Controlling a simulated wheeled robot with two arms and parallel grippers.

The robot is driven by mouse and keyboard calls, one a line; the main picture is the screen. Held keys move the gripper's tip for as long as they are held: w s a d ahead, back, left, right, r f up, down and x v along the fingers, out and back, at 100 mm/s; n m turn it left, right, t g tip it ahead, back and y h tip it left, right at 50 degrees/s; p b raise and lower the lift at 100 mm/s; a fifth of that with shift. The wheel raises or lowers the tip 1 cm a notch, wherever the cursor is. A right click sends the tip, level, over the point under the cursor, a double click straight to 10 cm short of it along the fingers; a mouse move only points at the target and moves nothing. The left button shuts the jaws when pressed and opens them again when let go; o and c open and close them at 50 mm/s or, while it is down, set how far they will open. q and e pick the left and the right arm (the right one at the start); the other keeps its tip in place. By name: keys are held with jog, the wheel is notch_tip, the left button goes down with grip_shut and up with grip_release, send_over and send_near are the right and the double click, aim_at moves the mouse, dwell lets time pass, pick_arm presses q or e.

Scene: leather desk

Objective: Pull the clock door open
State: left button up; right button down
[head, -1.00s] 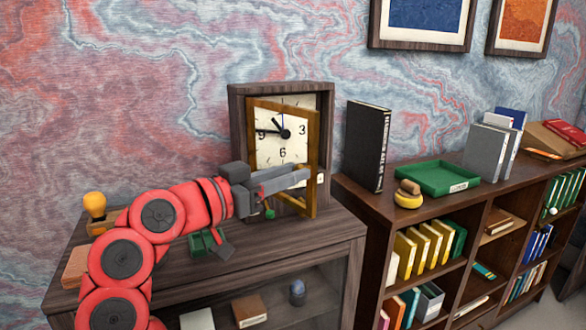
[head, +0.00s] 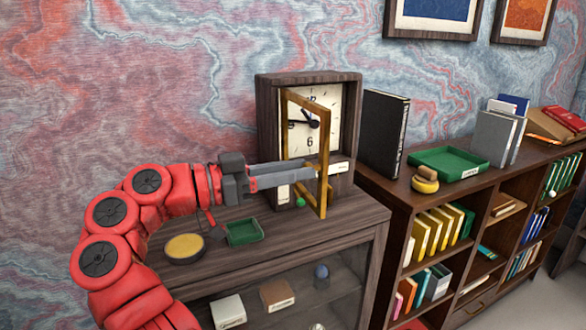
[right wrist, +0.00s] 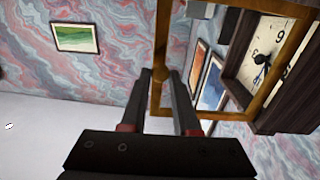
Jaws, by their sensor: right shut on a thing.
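The clock (head: 268,125) is a dark wooden case with a cream dial on the cabinet top. Its door (head: 325,140) is a thin golden-brown frame. It stands open at a wide angle, left edge at the case, right edge swung out. My right gripper (head: 312,172) reaches in from the left, shut on the door's swung-out edge. In the right wrist view the fingers (right wrist: 170,78) close around the door's bar (right wrist: 162,38) near a small knob, and the dial (right wrist: 262,50) shows at upper right. The exact contact is partly hidden. My left gripper is not in view.
A green tray (head: 246,232) and a round yellow-topped dish (head: 185,248) sit on the cabinet top (head: 345,218), below my right arm. A small green ball (head: 300,202) is by the door's foot. A black binder (head: 385,130) stands on the bookshelf at right.

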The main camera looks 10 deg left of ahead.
jog(key=c, duration=0.7)
grip_release()
jog(key=shift+r+b, duration=0.5)
jog(key=shift+r, duration=1.2)
jog(key=shift+s+f+b, duration=0.1)
jog(key=shift+s+b, duration=0.2)
jog(key=s+b, duration=0.1)
jog(key=s, duration=0.4)
jog(key=s+d+r+b, duration=0.1)
jog(key=s+b, duration=0.1)
jog(key=s, duration=0.3)
jog(key=s+b, duration=0.1)
jog(key=s, duration=0.4)
jog(key=shift+s+d+r+b, duration=0.15)
jog(key=shift+d+r+b, duration=0.1)
jog(key=shift+r+b, duration=0.1)
